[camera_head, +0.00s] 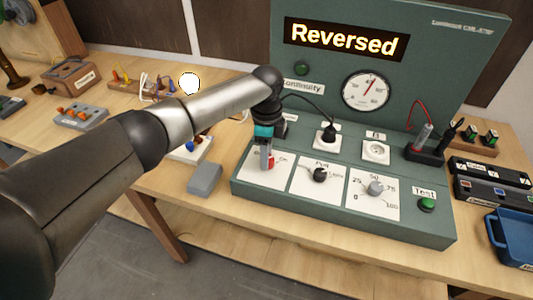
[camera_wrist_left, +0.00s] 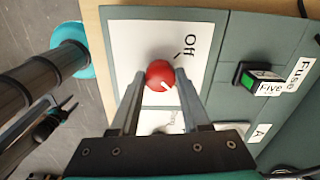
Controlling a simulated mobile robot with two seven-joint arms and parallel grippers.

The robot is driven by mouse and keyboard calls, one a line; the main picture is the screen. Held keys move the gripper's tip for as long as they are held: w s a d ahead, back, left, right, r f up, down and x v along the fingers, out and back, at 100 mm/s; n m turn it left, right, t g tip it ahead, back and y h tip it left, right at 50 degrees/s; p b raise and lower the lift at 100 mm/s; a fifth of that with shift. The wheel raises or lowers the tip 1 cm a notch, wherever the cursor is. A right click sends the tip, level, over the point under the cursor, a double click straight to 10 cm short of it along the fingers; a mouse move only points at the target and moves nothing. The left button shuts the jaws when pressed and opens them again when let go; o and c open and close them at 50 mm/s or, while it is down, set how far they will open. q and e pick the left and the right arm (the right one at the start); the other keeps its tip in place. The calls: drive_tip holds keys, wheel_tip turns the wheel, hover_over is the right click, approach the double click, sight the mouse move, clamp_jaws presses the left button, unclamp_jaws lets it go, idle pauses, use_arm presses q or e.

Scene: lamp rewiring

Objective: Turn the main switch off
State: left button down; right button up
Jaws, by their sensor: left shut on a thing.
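The main switch is a red knob (camera_wrist_left: 160,75) with a white mark, on a white plate (camera_wrist_left: 125,38) of the green panel. The word Off (camera_wrist_left: 190,45) is printed beside it. In the wrist view the white mark points to the lower right, away from that word. My left gripper (camera_wrist_left: 160,82) is shut on the knob, one finger on each side. In the head view the red knob (camera_head: 271,162) shows only in part behind the gripper (camera_head: 267,158). A dark shape at the wrist view's left may be my right gripper; its fingers are unclear.
The panel's display (camera_head: 345,39) reads Reversed. A black knob (camera_head: 320,174), a grey knob (camera_head: 375,187) and a green Test button (camera_head: 427,204) sit right of the switch. A grey block (camera_head: 205,178) lies on the table to its left. A blue bin (camera_head: 512,235) stands at the right.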

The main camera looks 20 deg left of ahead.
use_arm(q)
drive_tip(key=n+p, duration=0.1)
drive_tip(key=p, duration=0.1)
drive_tip(key=n+p, duration=0.2)
drive_tip(key=shift+s+d+r+n, duration=0.1)
drive_tip(key=shift+r+n, duration=0.1)
drive_tip(key=shift+n, duration=0.1)
drive_tip(key=n+p, duration=0.3)
drive_tip(key=n, duration=0.1)
drive_tip(key=n+p, duration=0.2)
drive_tip(key=n, duration=0.3)
drive_tip(key=shift+f, duration=0.1)
drive_tip(key=n+p, duration=0.1)
drive_tip(key=n, duration=0.4)
drive_tip(key=shift+p, duration=0.3)
drive_tip(key=shift+n, duration=0.3)
drive_tip(key=shift+c, duration=1.9)
unclamp_jaws()
